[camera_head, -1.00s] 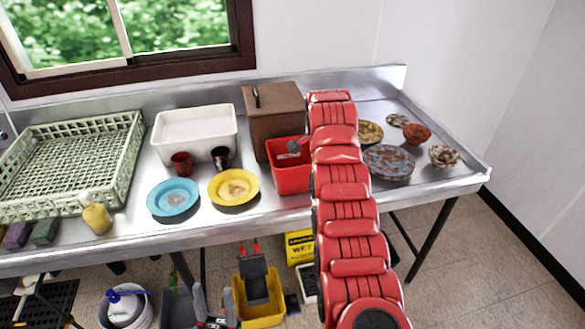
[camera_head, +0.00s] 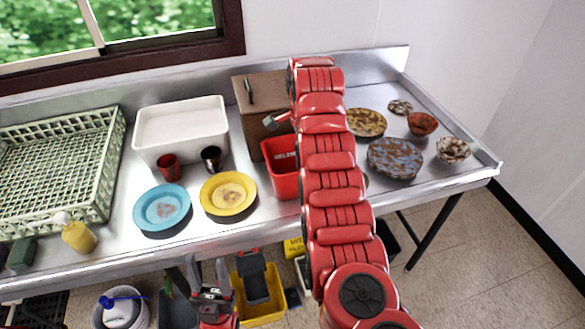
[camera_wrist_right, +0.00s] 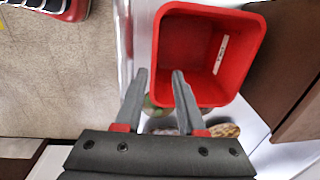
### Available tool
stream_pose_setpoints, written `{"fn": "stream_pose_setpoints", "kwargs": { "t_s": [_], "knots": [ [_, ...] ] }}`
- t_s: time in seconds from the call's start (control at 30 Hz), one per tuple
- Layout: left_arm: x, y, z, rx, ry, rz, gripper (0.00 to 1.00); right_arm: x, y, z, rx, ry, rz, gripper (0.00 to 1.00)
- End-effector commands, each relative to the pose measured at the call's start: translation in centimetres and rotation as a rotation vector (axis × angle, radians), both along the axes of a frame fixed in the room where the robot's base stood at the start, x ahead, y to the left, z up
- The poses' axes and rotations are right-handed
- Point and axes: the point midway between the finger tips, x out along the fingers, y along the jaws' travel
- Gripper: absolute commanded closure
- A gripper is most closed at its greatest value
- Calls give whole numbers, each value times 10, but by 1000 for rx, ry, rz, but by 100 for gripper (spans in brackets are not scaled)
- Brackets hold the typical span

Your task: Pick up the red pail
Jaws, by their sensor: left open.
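The red pail (camera_head: 285,170) stands upright on the steel counter, in front of the brown box and partly hidden by my right arm. In the right wrist view the square-mouthed pail (camera_wrist_right: 205,50) is seen from above and looks empty, with a pale label on an inner wall. My left gripper (camera_head: 208,265) is open and empty, low before the counter.
A brown box (camera_head: 258,105) stands right behind the pail. A yellow plate (camera_head: 228,194), blue plate (camera_head: 162,208), dark cup (camera_head: 212,159) and white tub (camera_head: 182,130) are to its left. Dirty dishes (camera_head: 395,158) lie right of my arm. A yellow bucket (camera_head: 262,305) is on the floor.

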Motion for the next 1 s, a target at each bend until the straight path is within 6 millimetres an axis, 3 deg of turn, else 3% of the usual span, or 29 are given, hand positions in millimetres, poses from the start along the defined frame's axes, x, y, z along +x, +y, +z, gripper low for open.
{"fn": "stream_pose_setpoints", "kwargs": {
  "t_s": [0.33, 0.67, 0.8, 1.0],
  "knots": [
    [0, 0, 19, 0, 0, 0, 50, 3, 2, -64, -1, 8, 1, 61],
    [0, 0, 31, 0, 0, 0, 50, 4, 3, -84, -1, 2, 1, 61],
    [0, 0, 52, 0, 0, 0, 50, -3, 3, -105, -2, 9, 1, 61],
    [0, 0, 52, 0, 0, 0, 50, 2, 4, -126, 0, 2, -1, 61]
  ]
}}
